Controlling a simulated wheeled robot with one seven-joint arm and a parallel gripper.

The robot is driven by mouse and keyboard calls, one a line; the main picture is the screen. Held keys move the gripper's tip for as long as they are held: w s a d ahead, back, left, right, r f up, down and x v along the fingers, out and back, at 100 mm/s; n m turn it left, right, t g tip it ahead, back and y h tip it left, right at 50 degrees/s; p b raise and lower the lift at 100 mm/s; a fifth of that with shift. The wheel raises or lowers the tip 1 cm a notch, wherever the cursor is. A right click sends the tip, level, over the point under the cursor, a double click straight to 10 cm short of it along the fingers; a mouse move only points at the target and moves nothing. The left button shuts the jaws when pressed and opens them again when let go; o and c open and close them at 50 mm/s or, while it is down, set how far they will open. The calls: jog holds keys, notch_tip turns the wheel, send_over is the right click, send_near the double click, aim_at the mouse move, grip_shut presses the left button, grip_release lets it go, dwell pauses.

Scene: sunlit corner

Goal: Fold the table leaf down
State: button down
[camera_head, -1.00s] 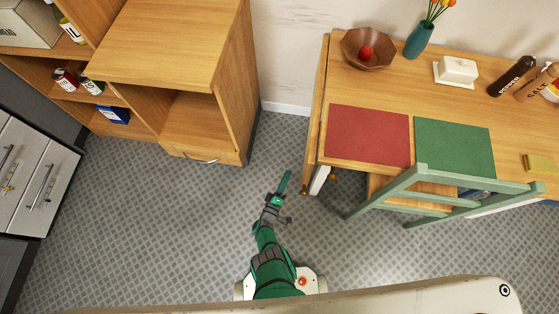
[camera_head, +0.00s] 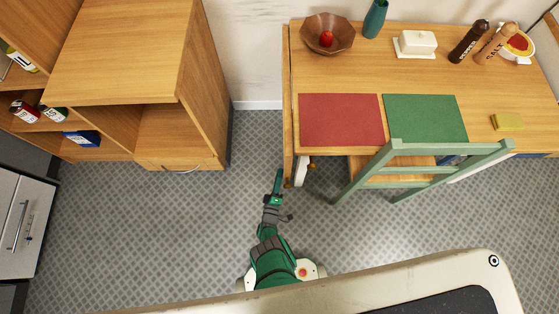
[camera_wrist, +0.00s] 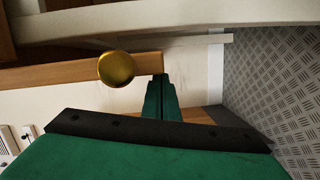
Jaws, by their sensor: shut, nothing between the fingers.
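The wooden table (camera_head: 350,75) stands at the right in the head view. Along its left side a narrow wooden strip (camera_head: 287,110) shows almost edge-on, in line with a hanging leaf. My gripper (camera_head: 279,174) is shut and empty, low over the floor just left of the strip's near end. In the wrist view the shut fingers (camera_wrist: 161,90) point towards a wooden rail and a pale panel. A round brass knob (camera_wrist: 115,68) is left of the fingertips, apart from them in the picture. The leaf's full face is hidden in the head view.
A green chair (camera_head: 400,165) stands at the table's near side. A red mat (camera_head: 340,120), green mat (camera_head: 425,118), and bowl (camera_head: 327,47) lie on the table. A wooden cabinet (camera_head: 125,50) stands left, with open floor between it and the table.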

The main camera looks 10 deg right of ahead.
jog(key=shift+s+d+m+h, duration=0.15)
jog(key=shift+d+m+h, duration=0.2)
jog(key=shift+d, duration=0.35)
jog(key=a+v, duration=0.1)
jog(key=v, duration=1)
jog(key=s+d+f+m+g+h, duration=0.1)
jog(key=s+f+m+g, duration=0.15)
jog(key=s, duration=0.35)
jog(key=s+d+f+m+g, duration=0.1)
jog(key=s+d+m+g, duration=0.1)
jog(key=s+g, duration=0.35)
jog(key=s+a+r+m+y, duration=0.2)
jog(key=s+a+r+y, duration=0.2)
jog(key=s, duration=0.5)
jog(key=w+r+m+t+y, duration=0.2)
jog(key=r+t, duration=0.1)
jog(key=r, duration=1.8)
jog(key=w+a+r+m+t+y, duration=0.1)
jog(key=r+t, duration=0.3)
jog(key=r, duration=1.8)
jog(key=shift+w+a+m+y, duration=0.25)
jog(key=shift+w+m+y, duration=0.25)
jog(key=shift+w, duration=0.35)
